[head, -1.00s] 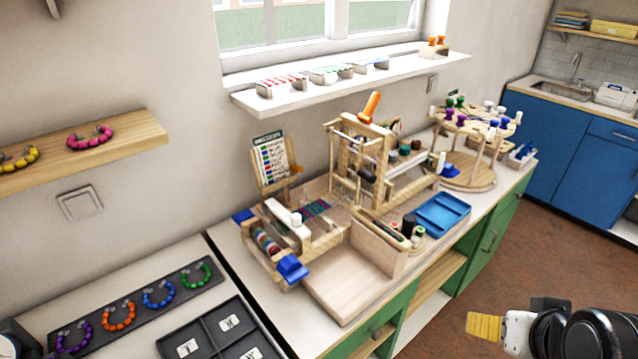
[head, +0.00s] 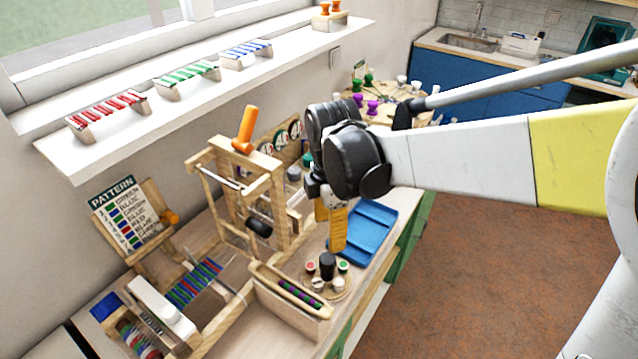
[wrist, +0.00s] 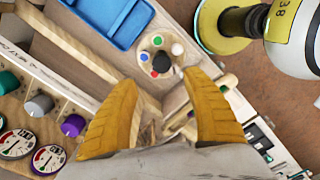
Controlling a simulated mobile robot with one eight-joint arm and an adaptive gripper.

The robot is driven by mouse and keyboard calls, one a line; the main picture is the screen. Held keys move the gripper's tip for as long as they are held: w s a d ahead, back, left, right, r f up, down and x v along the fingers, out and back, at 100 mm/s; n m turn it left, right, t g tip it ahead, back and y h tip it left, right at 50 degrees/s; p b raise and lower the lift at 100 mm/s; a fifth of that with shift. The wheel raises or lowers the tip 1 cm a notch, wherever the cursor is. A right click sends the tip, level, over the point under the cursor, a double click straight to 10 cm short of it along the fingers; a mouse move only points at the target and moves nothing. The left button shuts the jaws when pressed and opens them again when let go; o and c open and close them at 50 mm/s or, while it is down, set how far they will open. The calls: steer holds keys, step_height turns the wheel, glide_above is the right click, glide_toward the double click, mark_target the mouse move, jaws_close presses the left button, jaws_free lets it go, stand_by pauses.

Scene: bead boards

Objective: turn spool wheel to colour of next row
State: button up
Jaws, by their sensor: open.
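The spool wheel (head: 340,290) is a round wooden disc with a black knob on top and several coloured spots around it. My gripper (head: 337,248) has yellow fingers and hangs just above and behind the wheel. In the wrist view, my gripper (wrist: 165,85) is open and empty, with the wheel beyond its tips. The pattern board (head: 128,222) lists colour words in rows beside an orange pointer (head: 168,217). Its small text is partly blurred.
A wooden loom frame (head: 275,195) with an orange handle stands left of my gripper. A coloured woven strip (head: 193,283) lies before it. A blue tray (head: 362,235) is close to the wheel. A narrow wooden holder (head: 290,290) with a patterned rod is beside it.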

mark_target(327, 258)
steer(key=shift+f, duration=0.45)
steer(key=f+b, duration=0.2)
steer(key=f, duration=0.3)
steer(key=f+b, duration=0.2)
steer(key=f, duration=0.3)
steer(key=shift+s, duration=0.2)
steer(key=shift+r, duration=0.1)
steer(key=c, duration=1.2)
